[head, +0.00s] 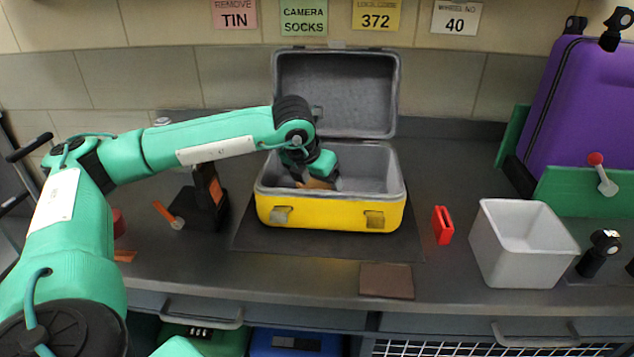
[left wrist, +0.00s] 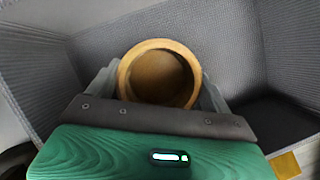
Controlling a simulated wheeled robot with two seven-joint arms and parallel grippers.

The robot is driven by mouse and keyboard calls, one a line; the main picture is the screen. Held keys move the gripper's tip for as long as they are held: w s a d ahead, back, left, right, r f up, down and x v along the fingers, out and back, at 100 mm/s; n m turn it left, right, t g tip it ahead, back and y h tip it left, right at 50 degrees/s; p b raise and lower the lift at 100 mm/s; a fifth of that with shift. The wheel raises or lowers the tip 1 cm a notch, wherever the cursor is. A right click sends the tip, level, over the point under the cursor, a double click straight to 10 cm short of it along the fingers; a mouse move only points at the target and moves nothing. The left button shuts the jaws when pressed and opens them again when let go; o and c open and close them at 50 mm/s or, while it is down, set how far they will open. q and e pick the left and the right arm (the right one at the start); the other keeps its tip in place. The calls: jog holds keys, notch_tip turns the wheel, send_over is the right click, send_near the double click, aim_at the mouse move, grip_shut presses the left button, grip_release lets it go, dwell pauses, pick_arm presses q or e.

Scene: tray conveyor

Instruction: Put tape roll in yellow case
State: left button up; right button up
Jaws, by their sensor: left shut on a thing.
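The yellow case (head: 333,216) stands open on a dark mat in the head view, its grey lid upright at the back. My left gripper (head: 317,184) reaches down inside the case. In the left wrist view the left gripper (left wrist: 160,85) is shut on the tape roll (left wrist: 196,72), a tan ring between its two grey fingers. Grey padded case walls (left wrist: 100,45) surround it. In the head view only a small tan part of the roll (head: 316,184) shows below the gripper. Whether the roll touches the case floor I cannot tell. My right gripper is not in view.
A red object (head: 443,225) and a white bin (head: 524,243) stand right of the case. A black tape dispenser-like stand (head: 199,213) is on the left. A purple suitcase (head: 588,110) is at the far right. A brown pad (head: 387,281) lies in front.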

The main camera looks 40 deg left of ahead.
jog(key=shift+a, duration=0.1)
pick_arm(q)
jog(key=o, duration=1)
jog(key=shift+c, duration=0.2)
jog(key=shift+r, duration=0.25)
jog(key=p+v, duration=0.1)
jog(key=v, duration=1)
jog(key=shift+s+r, duration=0.2)
jog(key=shift+r, duration=0.1)
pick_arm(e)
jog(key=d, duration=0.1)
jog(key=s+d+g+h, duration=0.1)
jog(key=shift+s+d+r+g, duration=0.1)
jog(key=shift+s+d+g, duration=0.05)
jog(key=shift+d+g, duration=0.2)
